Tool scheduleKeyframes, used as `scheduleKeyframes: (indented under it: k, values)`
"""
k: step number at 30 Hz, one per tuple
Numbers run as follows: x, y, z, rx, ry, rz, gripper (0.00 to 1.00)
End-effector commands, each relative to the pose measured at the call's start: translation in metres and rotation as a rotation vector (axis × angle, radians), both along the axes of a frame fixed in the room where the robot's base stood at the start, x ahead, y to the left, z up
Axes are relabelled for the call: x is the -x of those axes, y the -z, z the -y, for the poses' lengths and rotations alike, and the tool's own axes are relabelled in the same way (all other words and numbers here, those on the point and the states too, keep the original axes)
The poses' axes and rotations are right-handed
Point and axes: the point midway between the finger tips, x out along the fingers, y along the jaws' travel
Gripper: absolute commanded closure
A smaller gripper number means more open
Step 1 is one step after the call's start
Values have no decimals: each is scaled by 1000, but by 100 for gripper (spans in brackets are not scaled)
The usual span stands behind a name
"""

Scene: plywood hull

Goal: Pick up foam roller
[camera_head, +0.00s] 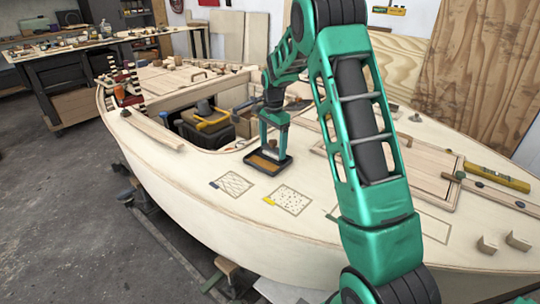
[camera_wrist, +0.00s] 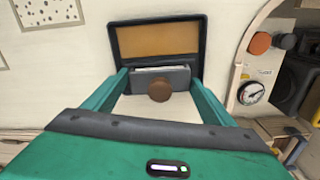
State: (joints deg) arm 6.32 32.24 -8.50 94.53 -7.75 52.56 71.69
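A black-rimmed tray (camera_head: 285,165) with an amber-brown floor lies on the pale deck; it also shows at the top of the wrist view (camera_wrist: 204,35). A grey piece with a pale upper edge (camera_wrist: 175,78) and a round brown knob (camera_wrist: 159,91), seen end-on, stands at the tray's near side. I take it for the foam roller; its roller part is not clear. My gripper (camera_head: 271,150) points down over the tray, and its fingers are wide apart on either side of this piece (camera_wrist: 157,75). The knob touches neither finger; contact with the grey part cannot be told.
A hatch opening with a dark toolbox (camera_head: 205,128) lies just behind and left of the tray. A gauge (camera_wrist: 250,93) is beside it in the wrist view. Patterned squares (camera_head: 292,200) with small tools lie in front. A yellow level (camera_head: 497,178) is at right.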

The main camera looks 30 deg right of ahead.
Motion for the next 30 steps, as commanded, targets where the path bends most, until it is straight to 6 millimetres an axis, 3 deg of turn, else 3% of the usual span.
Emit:
scheduleKeyframes:
  k: [2, 14, 23, 30]
  values:
    - [0, 0, 0, 0, 0, 0, 49]
    - [-1, -6, 0, 1, 0, 2, 49]
    - [-1, -45, 1, 1, 1, 5, 49]
    - [34, -74, -42, -1, -2, 3, 49]
